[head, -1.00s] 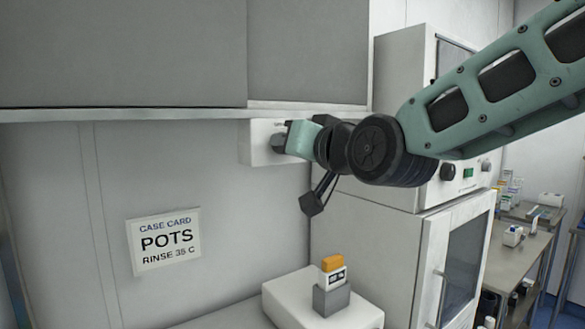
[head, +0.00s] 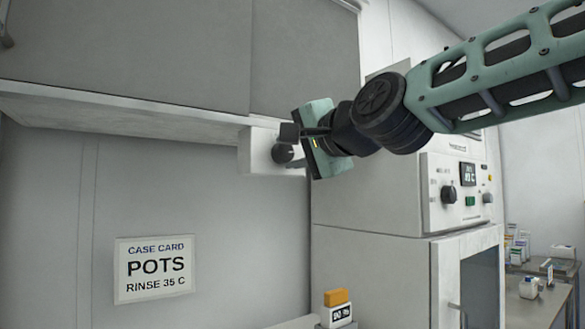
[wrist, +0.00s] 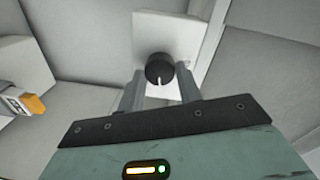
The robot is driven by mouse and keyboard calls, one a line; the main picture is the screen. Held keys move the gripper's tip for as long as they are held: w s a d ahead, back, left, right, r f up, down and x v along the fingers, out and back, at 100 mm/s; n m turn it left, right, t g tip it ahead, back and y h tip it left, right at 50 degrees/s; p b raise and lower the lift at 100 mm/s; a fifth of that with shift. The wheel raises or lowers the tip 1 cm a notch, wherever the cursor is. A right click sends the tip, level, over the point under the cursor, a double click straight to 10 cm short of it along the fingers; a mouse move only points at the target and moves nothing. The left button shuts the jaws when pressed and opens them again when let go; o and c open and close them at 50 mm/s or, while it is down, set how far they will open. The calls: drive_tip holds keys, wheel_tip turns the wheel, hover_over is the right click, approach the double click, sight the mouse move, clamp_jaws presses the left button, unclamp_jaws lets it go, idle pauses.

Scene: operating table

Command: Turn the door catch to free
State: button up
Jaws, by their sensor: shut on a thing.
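The door catch is a dark round knob (head: 282,153) on a white plate (head: 258,150) at the lower edge of the grey wall cabinet. The knob also shows in the wrist view (wrist: 159,66), where its white mark points down toward my gripper. My gripper (head: 291,143) is at the knob, its palm facing the plate. In the wrist view its two grey fingers (wrist: 160,82) stand on either side of the knob, shut on it. The head view partly hides the fingers behind the gripper body.
Grey cabinet doors (head: 125,55) are above the catch. A white machine with a dial and display (head: 467,174) stands close at the right, under my arm. A "POTS, RINSE 35 C" card (head: 155,270) is on the wall. An orange-topped item (head: 337,310) is below.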

drive_tip(key=shift+f+m+b, duration=0.1)
drive_tip(key=shift+m+b, duration=0.35)
drive_tip(key=shift+m, duration=0.35)
drive_tip(key=o, duration=1)
drive_tip(key=shift+d, duration=0.1)
drive_tip(key=shift+b+v, duration=8.5)
drive_tip(key=shift+v, duration=0.15)
